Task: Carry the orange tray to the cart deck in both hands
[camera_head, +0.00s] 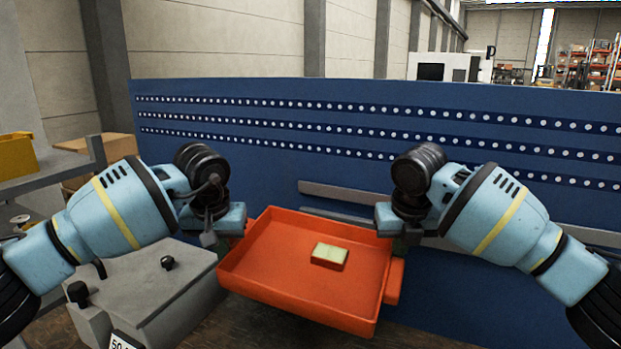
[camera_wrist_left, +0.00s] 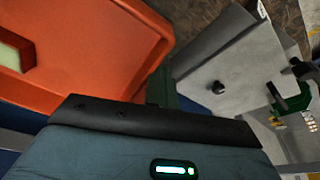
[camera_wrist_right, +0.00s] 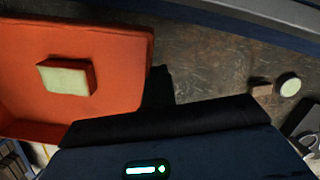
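The orange tray (camera_head: 285,283) is held in the air between my two grippers, turned at an angle. It also shows in the left wrist view (camera_wrist_left: 100,50) and right wrist view (camera_wrist_right: 120,75). A small orange block with a pale top (camera_head: 330,256) lies in it. My left gripper (camera_head: 226,232) is at the tray's left side, my right gripper (camera_head: 402,243) at its right side; both seem shut on it, but the fingertips are mostly hidden. An orange side piece (camera_head: 394,282) sticks out at the right. I cannot tell which surface is the cart deck.
A grey box-like unit (camera_head: 150,285) with black knobs stands at the lower left, close to the tray. A blue panel (camera_head: 300,150) with rows of white dots stands behind. A shelf with a yellow bin (camera_head: 16,157) is at far left. Brown floor shows below the tray.

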